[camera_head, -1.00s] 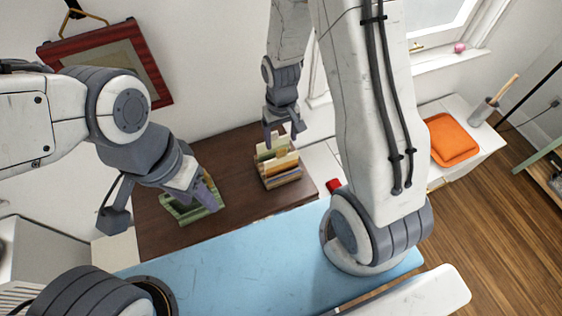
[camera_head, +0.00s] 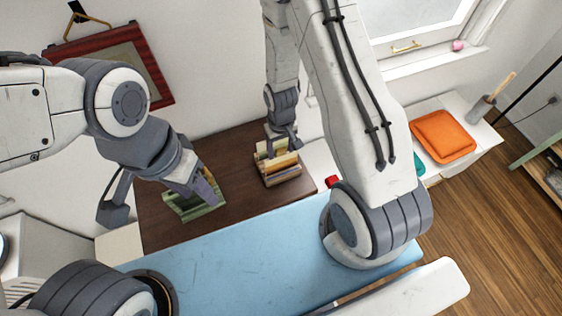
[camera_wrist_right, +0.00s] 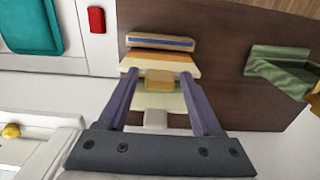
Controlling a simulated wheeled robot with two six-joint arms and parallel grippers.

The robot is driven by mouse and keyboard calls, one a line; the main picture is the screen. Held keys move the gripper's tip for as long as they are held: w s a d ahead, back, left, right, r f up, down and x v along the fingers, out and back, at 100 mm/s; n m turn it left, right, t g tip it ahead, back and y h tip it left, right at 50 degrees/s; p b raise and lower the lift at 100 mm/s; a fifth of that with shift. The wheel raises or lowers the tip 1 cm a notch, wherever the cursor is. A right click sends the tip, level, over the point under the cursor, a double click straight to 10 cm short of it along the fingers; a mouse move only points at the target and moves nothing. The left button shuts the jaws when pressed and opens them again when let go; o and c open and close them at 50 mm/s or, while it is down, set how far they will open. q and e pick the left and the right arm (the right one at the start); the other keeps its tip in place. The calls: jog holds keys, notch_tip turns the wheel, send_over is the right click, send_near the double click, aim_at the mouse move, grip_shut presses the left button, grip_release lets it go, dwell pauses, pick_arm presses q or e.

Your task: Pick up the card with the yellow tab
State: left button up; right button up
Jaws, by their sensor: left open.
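A small holder of upright cards (camera_head: 281,179) stands on the dark brown table; it also shows in the right wrist view (camera_wrist_right: 162,42). There, one card has a yellow tab (camera_wrist_right: 158,80), and a white tab (camera_wrist_right: 156,118) stands nearer the gripper. My right gripper (camera_head: 283,148) is over the cards. In the right wrist view its fingers (camera_wrist_right: 160,76) are apart, one on each side of the yellow tab; I cannot tell whether they touch the cards. My left gripper (camera_head: 207,194) is open, over the green holder at the left.
The green holder (camera_head: 198,211) sits on the brown table (camera_head: 160,233). A red object (camera_head: 333,182) lies right of the card holder, by the white surface. An orange cushion (camera_head: 443,136) is further right. A blue surface (camera_head: 240,260) lies in front. The wall stands close behind.

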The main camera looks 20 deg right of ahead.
grip_shut()
jog(key=shift+r, duration=0.1)
